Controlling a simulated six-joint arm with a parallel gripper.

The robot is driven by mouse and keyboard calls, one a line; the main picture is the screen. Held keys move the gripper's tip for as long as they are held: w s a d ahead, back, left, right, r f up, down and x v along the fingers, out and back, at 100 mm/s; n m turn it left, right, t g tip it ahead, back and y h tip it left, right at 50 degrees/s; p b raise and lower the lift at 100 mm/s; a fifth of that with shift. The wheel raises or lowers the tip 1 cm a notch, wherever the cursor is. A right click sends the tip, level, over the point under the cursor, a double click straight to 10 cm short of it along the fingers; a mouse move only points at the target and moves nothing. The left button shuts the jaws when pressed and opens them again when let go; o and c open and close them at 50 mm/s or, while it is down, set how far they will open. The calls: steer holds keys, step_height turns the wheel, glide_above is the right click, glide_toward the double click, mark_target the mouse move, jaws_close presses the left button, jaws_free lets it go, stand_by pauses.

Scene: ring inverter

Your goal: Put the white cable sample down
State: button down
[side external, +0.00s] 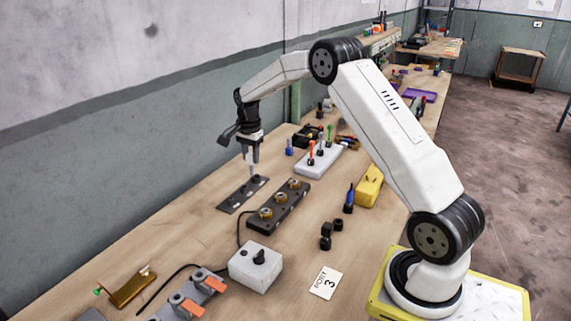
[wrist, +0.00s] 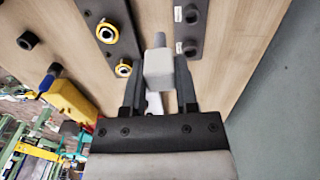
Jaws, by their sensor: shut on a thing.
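My gripper (side external: 252,152) points down over the dark flat plate (side external: 230,204) near the wall side of the table. In the wrist view my gripper (wrist: 158,100) is shut on the white cable sample (wrist: 158,68), a pale block with a grey stub at its far end. In the side view the white cable sample (side external: 252,171) shows as a small pale piece under the fingers, close to the plate's far part. I cannot tell whether it touches the plate. The plate also shows in the wrist view (wrist: 191,30), with small white labels and dark round sockets.
A dark block with several brass rings (side external: 279,208) lies beside the plate. Bare wood lies left of the plate.

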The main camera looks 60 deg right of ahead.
steer(key=w+d+f, duration=0.1)
steer(key=w+f, duration=0.3)
steer(key=f, duration=0.1)
steer(key=shift+w+d+f, duration=0.3)
steer(key=shift+w+f, duration=0.05)
steer(key=shift+w+f, duration=0.15)
steer(key=shift+f, duration=1.6)
steer(key=shift+f, duration=0.1)
steer(key=shift+c, duration=1.8)
jaws_free()
step_height(320, 180, up, 12)
